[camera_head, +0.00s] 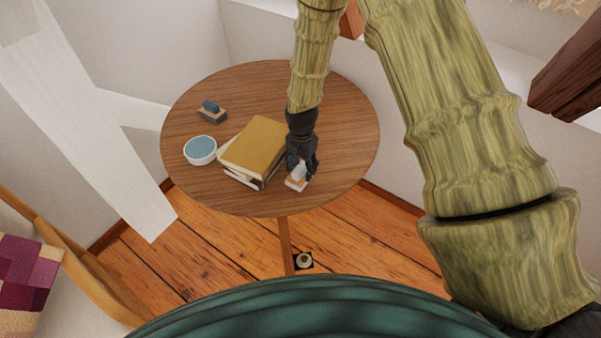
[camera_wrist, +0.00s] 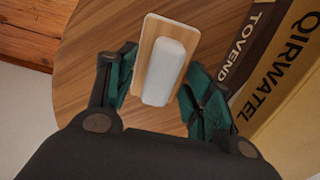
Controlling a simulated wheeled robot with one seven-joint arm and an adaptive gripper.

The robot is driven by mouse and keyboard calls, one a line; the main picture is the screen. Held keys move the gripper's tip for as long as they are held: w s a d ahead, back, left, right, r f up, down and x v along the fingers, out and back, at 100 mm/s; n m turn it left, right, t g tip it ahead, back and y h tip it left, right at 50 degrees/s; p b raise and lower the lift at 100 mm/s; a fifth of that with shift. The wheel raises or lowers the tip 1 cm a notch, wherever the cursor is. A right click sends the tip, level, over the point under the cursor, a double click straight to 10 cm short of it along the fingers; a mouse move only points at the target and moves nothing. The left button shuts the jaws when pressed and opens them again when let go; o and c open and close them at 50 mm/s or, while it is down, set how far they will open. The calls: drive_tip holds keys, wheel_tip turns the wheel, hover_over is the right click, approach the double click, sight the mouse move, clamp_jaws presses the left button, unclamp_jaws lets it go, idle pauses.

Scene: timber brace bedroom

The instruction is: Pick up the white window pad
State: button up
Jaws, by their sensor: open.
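The white window pad (camera_head: 297,178) lies on the round wooden table (camera_head: 345,130), near its front edge and just right of a stack of books. In the wrist view the pad (camera_wrist: 164,65) is a white rounded block on a light wooden base plate. My gripper (camera_head: 302,166) is above the pad, pointing down. In the wrist view my gripper (camera_wrist: 157,87) is open, with one green-padded finger on each side of the pad. I cannot tell whether either finger touches it. The near end of the pad lies between the fingers.
The book stack (camera_head: 254,147) stands close beside my gripper; its lettered spines (camera_wrist: 270,70) show near the right finger. A blue-and-white bowl (camera_head: 200,150) and a blue block-like pad (camera_head: 211,110) are on the table's left. The table's right side is clear. A white slanted timber (camera_head: 85,110) stands at left.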

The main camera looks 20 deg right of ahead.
sight(301, 168)
clamp_jaws()
idle(0.3)
drive_tip(key=shift+r+b, duration=0.6)
drive_tip(key=shift+r, duration=0.35)
drive_tip(key=shift+s+a+r+b, duration=0.15)
drive_tip(key=shift+s+r+b, duration=0.15)
drive_tip(key=shift+r+b, duration=0.3)
drive_tip(key=s+a+r+b, duration=0.1)
drive_tip(key=s+a, duration=0.1)
drive_tip(key=s, duration=0.5)
drive_tip(key=s+a+r+b, duration=0.1)
drive_tip(key=s+a+b, duration=0.1)
drive_tip(key=s, duration=0.5)
drive_tip(key=shift+s+a, duration=0.3)
drive_tip(key=shift+a, duration=0.15)
